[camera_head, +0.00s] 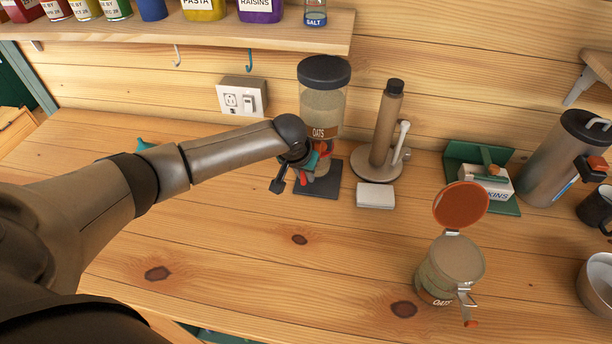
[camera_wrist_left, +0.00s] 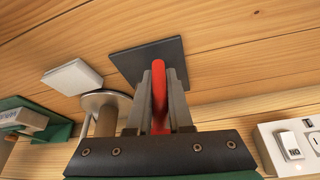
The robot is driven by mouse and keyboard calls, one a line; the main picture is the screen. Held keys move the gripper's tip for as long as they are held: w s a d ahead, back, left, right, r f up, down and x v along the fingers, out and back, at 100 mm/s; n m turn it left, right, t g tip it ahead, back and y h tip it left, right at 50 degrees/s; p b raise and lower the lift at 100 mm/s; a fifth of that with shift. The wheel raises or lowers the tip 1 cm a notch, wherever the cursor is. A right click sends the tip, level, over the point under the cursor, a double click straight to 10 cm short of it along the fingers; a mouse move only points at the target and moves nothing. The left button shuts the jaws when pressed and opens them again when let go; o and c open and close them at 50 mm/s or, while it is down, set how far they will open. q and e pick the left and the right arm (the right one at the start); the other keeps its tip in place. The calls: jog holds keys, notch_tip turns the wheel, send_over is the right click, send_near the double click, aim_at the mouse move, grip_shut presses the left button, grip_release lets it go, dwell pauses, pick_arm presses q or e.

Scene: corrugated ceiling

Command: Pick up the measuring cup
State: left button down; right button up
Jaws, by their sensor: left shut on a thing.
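My left gripper (camera_head: 316,160) is in front of the oats dispenser (camera_head: 322,106), above a dark square plate (camera_head: 318,187). In the left wrist view its fingers (camera_wrist_left: 160,85) are shut on a narrow red piece (camera_wrist_left: 158,98), which looks like a handle. Red also shows by the gripper in the head view. The rest of the held thing is hidden, so I cannot tell for sure that it is the measuring cup. No other measuring cup is clearly seen. My right gripper is not in view.
A paper towel holder (camera_head: 385,130) and white block (camera_head: 375,196) stand close right of the gripper. An open oats jar (camera_head: 450,265) is at front right. A napkin box (camera_head: 487,182) and metal pot (camera_head: 555,160) stand farther right. The counter's front left is clear.

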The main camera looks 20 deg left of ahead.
pick_arm(q)
jog(key=s, duration=1.1)
jog(key=s+d+p, duration=0.1)
jog(key=s, duration=0.5)
jog(key=shift+s, duration=0.1)
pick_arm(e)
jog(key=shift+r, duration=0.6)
